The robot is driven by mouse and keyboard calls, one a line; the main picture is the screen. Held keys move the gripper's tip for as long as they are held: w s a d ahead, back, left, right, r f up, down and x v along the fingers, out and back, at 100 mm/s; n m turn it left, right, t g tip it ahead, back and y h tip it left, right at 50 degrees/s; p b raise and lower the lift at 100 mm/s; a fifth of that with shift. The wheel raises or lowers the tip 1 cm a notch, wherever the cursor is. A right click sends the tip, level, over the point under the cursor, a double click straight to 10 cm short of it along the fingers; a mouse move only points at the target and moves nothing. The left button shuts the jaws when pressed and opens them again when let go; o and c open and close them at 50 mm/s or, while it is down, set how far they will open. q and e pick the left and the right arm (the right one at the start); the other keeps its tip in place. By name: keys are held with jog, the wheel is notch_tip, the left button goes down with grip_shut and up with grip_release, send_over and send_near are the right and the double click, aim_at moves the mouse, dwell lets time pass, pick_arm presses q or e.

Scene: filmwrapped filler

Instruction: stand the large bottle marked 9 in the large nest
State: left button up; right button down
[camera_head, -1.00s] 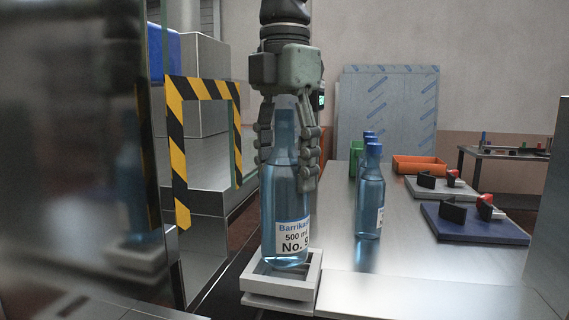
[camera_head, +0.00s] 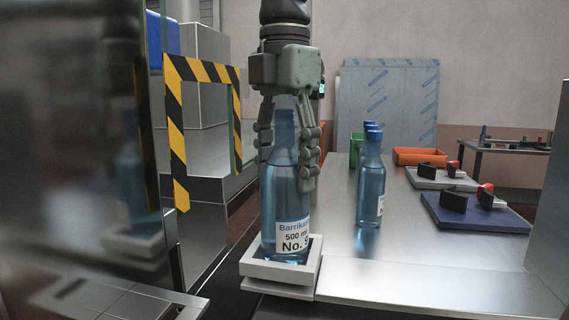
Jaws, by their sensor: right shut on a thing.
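The large clear-blue bottle (camera_head: 281,190) stands upright in the middle of the head view. Its label reads "Barrika", "500 ml" and "No. 9", with the right edge partly cut off. My right gripper (camera_head: 286,160) comes from above and is shut on the bottle's neck and shoulder, one finger group on each side. The large nest (camera_head: 280,274), a pale square frame, is directly below. The bottle's foot is inside the frame, with its lowest edge at the front wall; I cannot tell if it touches the floor of the nest. My left gripper is not in view.
Blue bottles (camera_head: 370,190) stand in a row to the right on the steel table (camera_head: 430,270). An orange bin (camera_head: 420,157) and clamp boards (camera_head: 475,217) lie farther right. A black-yellow striped frame (camera_head: 176,140) and a dark glossy panel (camera_head: 80,150) stand close on the left.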

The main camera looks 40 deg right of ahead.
jog(key=shift+f, duration=0.1)
jog(key=shift+c, duration=2)
grip_release()
notch_tip(320, 180, up, 12)
jog(key=shift+r, duration=0.1)
